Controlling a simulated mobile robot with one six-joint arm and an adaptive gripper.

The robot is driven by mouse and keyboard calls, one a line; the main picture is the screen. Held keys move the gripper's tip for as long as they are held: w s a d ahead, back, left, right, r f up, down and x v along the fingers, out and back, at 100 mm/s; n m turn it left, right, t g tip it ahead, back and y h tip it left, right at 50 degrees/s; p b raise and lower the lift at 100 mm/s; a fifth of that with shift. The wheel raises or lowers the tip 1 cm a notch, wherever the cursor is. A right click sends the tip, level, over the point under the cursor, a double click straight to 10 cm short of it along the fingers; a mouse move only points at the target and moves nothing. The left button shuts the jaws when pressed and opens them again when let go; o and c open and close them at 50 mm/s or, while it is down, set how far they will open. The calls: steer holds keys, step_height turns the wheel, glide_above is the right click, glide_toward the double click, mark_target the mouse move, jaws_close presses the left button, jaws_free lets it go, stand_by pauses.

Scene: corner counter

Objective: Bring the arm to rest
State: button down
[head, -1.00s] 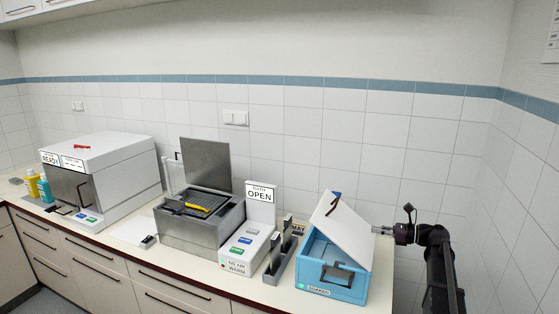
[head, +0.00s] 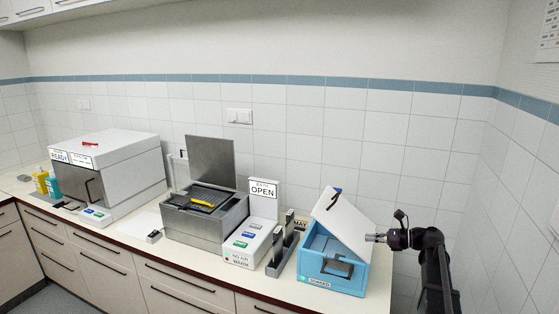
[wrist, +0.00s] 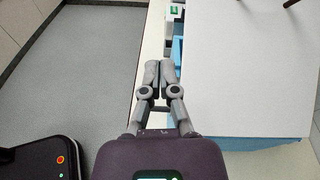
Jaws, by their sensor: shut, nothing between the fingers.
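My gripper (head: 373,238) is at the right in the head view, beside the raised white lid of the blue box. In the wrist view my gripper (wrist: 159,72) has its two fingers together and nothing between them. The blue box (head: 350,280) stands on the counter with its white lid (head: 349,228) tilted open. The lid also fills the right of the wrist view (wrist: 250,70). From these views I cannot tell whether the fingertips touch the lid.
A grey metal bath (head: 190,227) with its cover up stands mid-counter, next to a sign reading OPEN (head: 263,190). A white machine marked READY (head: 120,165) stands at the left. A dark rack (head: 276,264) is left of the blue box. Open floor (wrist: 80,70) lies left of the counter.

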steer(key=s+a+f+n+g+h, duration=0.4)
steer(key=s+a+f+n+h, duration=0.2)
steer(key=s+a+f+n, duration=0.45)
steer(key=s+a+f+n+h, duration=0.1)
steer(key=s+f+n+h, duration=0.1)
steer(key=s+n+h, duration=0.2)
steer(key=s+a+f+n+g+h, duration=0.1)
steer(key=s+n+h, duration=0.3)
steer(key=s, duration=0.6)
steer(key=shift+s+a+f+n+h, duration=0.45)
steer(key=shift+f+n, duration=0.35)
steer(key=shift+n, duration=0.35)
steer(key=c, duration=0.8)
jaws_free()
steer(key=shift+o, duration=0.4)
